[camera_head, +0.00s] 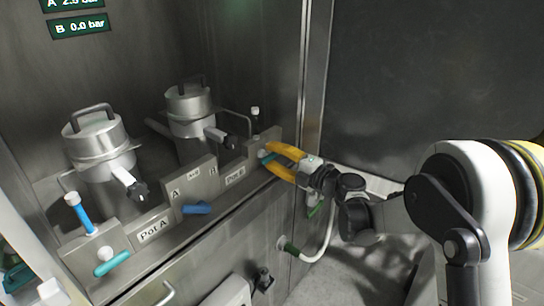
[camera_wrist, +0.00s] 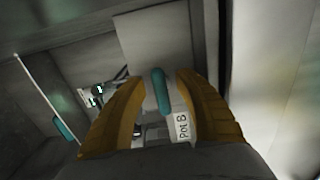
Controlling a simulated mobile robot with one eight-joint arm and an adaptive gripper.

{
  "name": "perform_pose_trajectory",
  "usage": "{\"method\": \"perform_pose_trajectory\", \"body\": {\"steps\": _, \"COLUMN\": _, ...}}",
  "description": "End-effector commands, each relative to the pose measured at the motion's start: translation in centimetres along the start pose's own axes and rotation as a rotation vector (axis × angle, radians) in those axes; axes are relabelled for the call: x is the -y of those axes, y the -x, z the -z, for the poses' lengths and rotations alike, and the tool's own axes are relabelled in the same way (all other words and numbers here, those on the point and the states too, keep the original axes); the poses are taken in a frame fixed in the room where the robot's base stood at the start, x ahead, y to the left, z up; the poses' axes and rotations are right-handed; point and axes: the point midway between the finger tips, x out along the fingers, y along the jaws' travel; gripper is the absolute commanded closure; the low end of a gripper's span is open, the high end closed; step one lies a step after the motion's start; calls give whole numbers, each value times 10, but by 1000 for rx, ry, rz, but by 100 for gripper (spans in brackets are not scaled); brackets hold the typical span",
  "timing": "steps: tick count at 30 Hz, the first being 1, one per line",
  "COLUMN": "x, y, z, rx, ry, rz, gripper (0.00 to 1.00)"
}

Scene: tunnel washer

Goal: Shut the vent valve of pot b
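A teal lever handle (camera_wrist: 160,92) sits by the "Pot B" label (camera_wrist: 183,126) in the wrist view. In the head view, the "Pot B" label (camera_head: 235,177) is on the steel panel's right end, and the teal handle (camera_head: 268,158) shows only partly there. My gripper (camera_wrist: 160,80) has its yellow fingers on either side of the handle, with a visible gap on each side. In the head view, my gripper (camera_head: 267,154) reaches in from the right. Pot B (camera_head: 189,110) is a lidded steel pot behind the panel.
Pot A (camera_head: 98,146) stands left, with a teal lever (camera_head: 112,264) near its label (camera_head: 153,231). A blue lever (camera_head: 197,208) sits between the pots. The display (camera_head: 80,27) reads B 0.0 bar. A pale hose (camera_head: 322,240) hangs below my gripper.

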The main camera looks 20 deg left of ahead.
Motion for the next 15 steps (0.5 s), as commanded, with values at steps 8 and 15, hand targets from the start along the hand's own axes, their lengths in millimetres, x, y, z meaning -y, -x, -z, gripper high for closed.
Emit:
{"method": "perform_pose_trajectory", "body": {"steps": 8, "x": 0, "y": 15, "z": -1, "rx": 2, "ry": 0, "rz": 0, "gripper": 62}}
{"method": "perform_pose_trajectory", "body": {"steps": 15, "x": 0, "y": 68, "z": -2, "rx": 5, "ry": 0, "rz": 0, "gripper": 62}}
